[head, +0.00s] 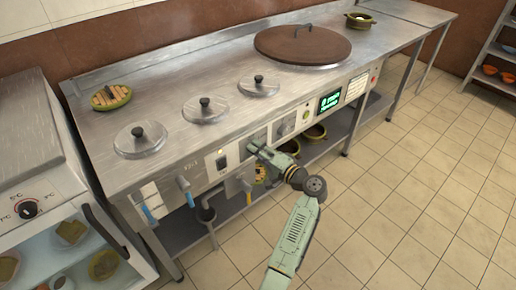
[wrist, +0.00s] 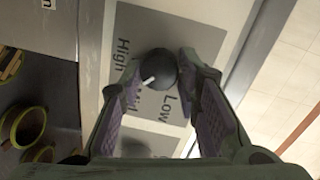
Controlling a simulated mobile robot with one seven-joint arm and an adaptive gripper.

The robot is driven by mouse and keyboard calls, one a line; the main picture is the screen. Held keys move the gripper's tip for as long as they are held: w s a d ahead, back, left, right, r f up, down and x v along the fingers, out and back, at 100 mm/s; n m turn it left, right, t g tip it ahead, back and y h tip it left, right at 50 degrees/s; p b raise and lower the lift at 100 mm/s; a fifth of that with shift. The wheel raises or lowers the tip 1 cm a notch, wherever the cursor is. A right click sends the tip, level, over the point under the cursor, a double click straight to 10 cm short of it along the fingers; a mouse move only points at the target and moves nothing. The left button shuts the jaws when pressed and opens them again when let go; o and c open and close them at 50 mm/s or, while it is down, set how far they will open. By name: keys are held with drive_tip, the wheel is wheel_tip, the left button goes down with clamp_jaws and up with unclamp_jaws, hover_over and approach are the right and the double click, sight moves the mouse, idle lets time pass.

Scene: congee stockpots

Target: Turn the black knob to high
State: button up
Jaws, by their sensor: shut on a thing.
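The round black knob (wrist: 160,66) with a white pointer mark sits on a grey plate (wrist: 180,25) lettered High, Mid and Low in the wrist view. The pointer mark faces the lower left, towards the partly hidden Mid lettering, between High and Low. My gripper (wrist: 158,72) has one finger on each side of the knob and is shut on it. In the head view my gripper (head: 254,148) is at the counter's front panel, and the knob is hidden behind it.
The steel counter (head: 215,75) carries several lids, including a large brown one (head: 302,45). A lit green display (head: 329,101) is on the panel to the right. Blue-handled taps (head: 186,190) are to the left. Pots stand on the shelf below. The tiled floor (head: 420,190) is clear.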

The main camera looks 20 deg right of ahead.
drive_tip(key=m+p, duration=0.5)
drive_tip(key=m, duration=0.3)
drive_tip(key=shift+f+m+y, duration=0.1)
drive_tip(key=shift+m+y, duration=0.3)
idle(0.3)
drive_tip(key=o, duration=1.2)
drive_tip(key=shift+c, duration=0.2)
drive_tip(key=v, duration=1.2)
drive_tip(key=shift+f, duration=0.25)
